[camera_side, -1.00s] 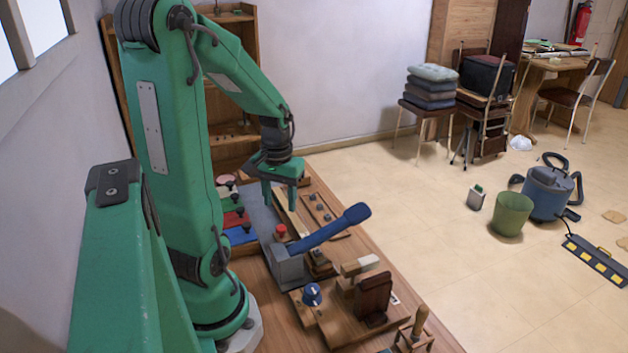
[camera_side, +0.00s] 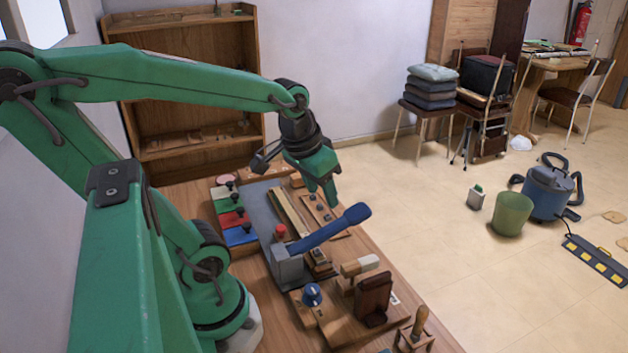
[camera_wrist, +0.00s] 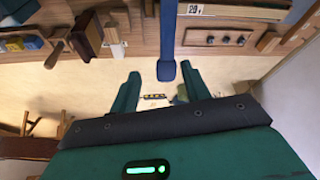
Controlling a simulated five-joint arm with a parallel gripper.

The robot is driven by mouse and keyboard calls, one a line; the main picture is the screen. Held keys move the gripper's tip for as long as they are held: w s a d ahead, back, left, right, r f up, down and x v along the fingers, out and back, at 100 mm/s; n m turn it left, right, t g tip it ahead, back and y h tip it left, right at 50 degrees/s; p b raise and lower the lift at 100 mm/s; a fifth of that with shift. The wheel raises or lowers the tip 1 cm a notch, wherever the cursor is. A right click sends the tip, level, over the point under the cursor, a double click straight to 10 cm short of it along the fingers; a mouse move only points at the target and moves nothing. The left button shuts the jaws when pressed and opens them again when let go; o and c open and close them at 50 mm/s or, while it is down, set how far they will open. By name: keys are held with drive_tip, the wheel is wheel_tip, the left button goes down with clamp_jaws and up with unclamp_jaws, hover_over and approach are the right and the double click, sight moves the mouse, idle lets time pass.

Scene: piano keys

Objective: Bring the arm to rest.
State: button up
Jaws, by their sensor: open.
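My green arm reaches over the wooden workbench (camera_side: 270,310) in the side view. My gripper (camera_side: 332,195) points down and to the right, above the far right part of the bench, behind the blue lever (camera_side: 330,230). In the wrist view my gripper (camera_wrist: 158,90) shows its two green fingers spread apart with nothing between them. The end of the blue lever (camera_wrist: 166,70) shows between and above the fingers in that view. How far the fingertips are from the bench is hard to tell.
Coloured blocks with black knobs (camera_side: 235,217) lie left of the grey plate. A red button (camera_side: 281,231), a blue knob (camera_side: 312,292) and a brown upright block (camera_side: 373,298) stand on the bench. Floor right of the bench is open up to the green bin (camera_side: 512,213).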

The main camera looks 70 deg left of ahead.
drive_tip(key=s+d+r+m+t+h, duration=0.1)
drive_tip(key=d+r+m+t, duration=0.1)
drive_tip(key=d, duration=0.4)
drive_tip(key=shift+s+r+m, duration=0.4)
drive_tip(key=shift+r+m, duration=0.1)
drive_tip(key=shift+r, duration=0.2)
drive_tip(key=shift+d, duration=0.1)
